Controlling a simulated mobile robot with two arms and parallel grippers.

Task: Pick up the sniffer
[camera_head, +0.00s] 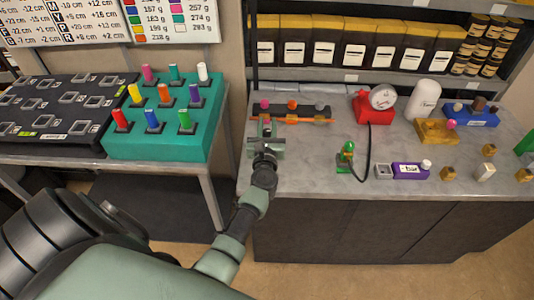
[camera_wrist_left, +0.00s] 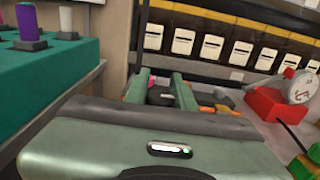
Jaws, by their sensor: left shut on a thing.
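My left gripper (camera_head: 267,134) is over the near left part of the grey counter, at the left end of an orange-and-black rack (camera_head: 305,120). In the left wrist view its two green fingers (camera_wrist_left: 160,92) are shut on a small dark thing (camera_wrist_left: 160,98), mostly hidden by the gripper body. I cannot tell whether this is the sniffer. A green piece (camera_head: 347,152) stands on the counter to the right of the gripper, with a black cable beside it leading up to a red gauge (camera_head: 374,107). My right gripper is not in view.
The rack carries pink, orange and grey knobs. A white canister (camera_head: 427,98), a purple block (camera_head: 408,170) and several brass pieces stand to the right. A teal block (camera_head: 190,143) with coloured pegs is on the left table. Shelves of boxes (camera_head: 325,52) rise behind.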

